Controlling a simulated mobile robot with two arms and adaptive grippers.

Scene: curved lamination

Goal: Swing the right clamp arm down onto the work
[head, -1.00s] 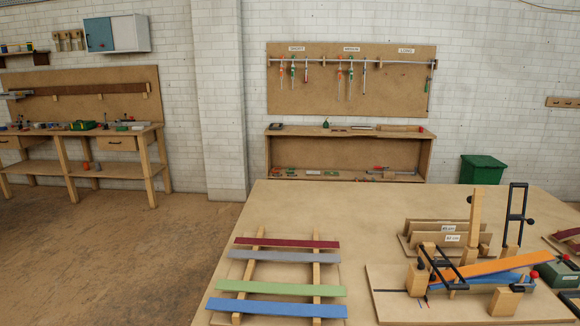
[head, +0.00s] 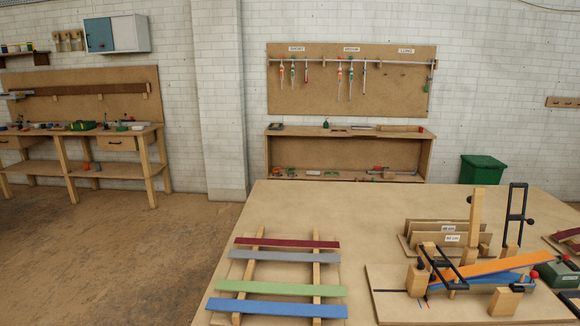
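The right clamp arm (head: 527,218) is a black frame standing upright at the right of the table, raised clear of the work. The work is an orange strip (head: 515,263) and a blue strip (head: 490,284), lying at a slant across wooden blocks on a pale baseboard (head: 400,307). Another black clamp frame (head: 433,263) lies low over the left end of the strips. Whether its pad touches them is too small to tell. Neither of my grippers can be made out in the head view.
Colored strips, including a green one (head: 280,289), lie across wooden rails at the table's front left. A labelled wooden rack (head: 424,242) and a tall wooden post (head: 475,212) stand behind the work. The table's back middle (head: 350,207) is clear.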

